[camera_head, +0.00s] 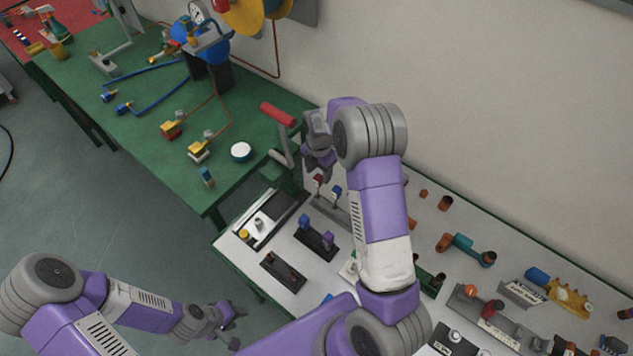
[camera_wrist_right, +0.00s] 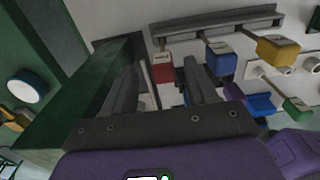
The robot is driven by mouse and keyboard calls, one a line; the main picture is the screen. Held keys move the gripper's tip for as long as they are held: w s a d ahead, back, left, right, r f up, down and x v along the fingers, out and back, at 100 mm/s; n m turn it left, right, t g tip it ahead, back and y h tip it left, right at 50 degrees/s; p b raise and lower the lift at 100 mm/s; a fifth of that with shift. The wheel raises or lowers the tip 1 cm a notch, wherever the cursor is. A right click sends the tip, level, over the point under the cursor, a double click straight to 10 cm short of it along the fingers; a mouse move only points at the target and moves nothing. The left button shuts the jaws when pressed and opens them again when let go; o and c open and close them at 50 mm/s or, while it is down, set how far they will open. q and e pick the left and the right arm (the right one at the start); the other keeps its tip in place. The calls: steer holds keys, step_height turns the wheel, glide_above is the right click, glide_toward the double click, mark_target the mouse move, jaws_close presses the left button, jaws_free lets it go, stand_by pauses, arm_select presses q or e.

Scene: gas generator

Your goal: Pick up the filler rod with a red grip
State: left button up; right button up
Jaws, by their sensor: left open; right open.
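In the right wrist view the red grip (camera_wrist_right: 162,68) shows between the fingers of my right gripper (camera_wrist_right: 160,82), beyond their tips and apart from them. A blue grip (camera_wrist_right: 221,60) and a yellow grip (camera_wrist_right: 277,48) stand in a row to its right, along a grey rack (camera_wrist_right: 215,22). In the head view the small red grip (camera_head: 318,179) shows just below my right gripper (camera_head: 318,168), which is open and empty. My left gripper (camera_head: 230,322) is open and empty, low in front of the white table.
A dark green block (camera_wrist_right: 75,105) stands close left of my right gripper. A red-handled lever (camera_head: 278,114) rises beside it. The white table (camera_head: 330,275) holds several small fittings. The green table (camera_head: 130,110) bears hoses and a white-topped round container (camera_head: 241,150).

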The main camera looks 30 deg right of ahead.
mark_target(318, 183)
steer(key=f, duration=0.4)
steer(key=shift+s+a+f, duration=0.2)
steer(key=shift+s+f, duration=0.15)
steer(key=shift+f, duration=0.55)
steer(key=c, duration=0.9)
